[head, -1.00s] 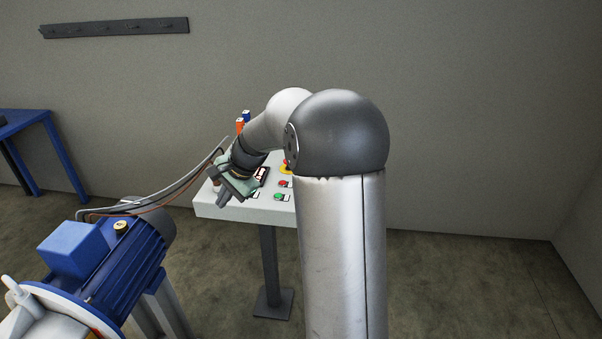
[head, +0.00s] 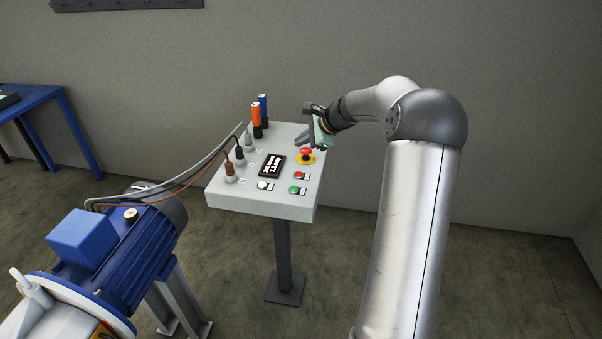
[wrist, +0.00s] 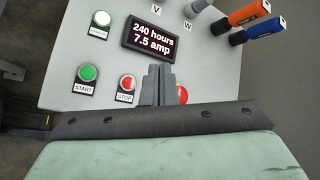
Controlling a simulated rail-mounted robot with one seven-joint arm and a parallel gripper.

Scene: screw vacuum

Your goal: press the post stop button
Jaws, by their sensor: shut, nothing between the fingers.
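The stop button is a small red push button labelled STOP (wrist: 127,83) on the grey control post panel. It also shows near the panel's right edge in the head view (head: 299,175). My gripper (head: 303,139) is over the panel's back right part, near the red mushroom button. Its fingers are shut and empty in the wrist view (wrist: 157,72). There the STOP button appears just left of the fingers, with nothing seen touching it.
The green START button (wrist: 87,73) and white button (wrist: 101,19) sit near STOP. The red mushroom button (head: 305,152) has a yellow base. A display (head: 272,165), cable plugs (head: 231,170) and orange and blue handles (head: 257,116) are on the panel. A blue motor (head: 120,240) stands left.

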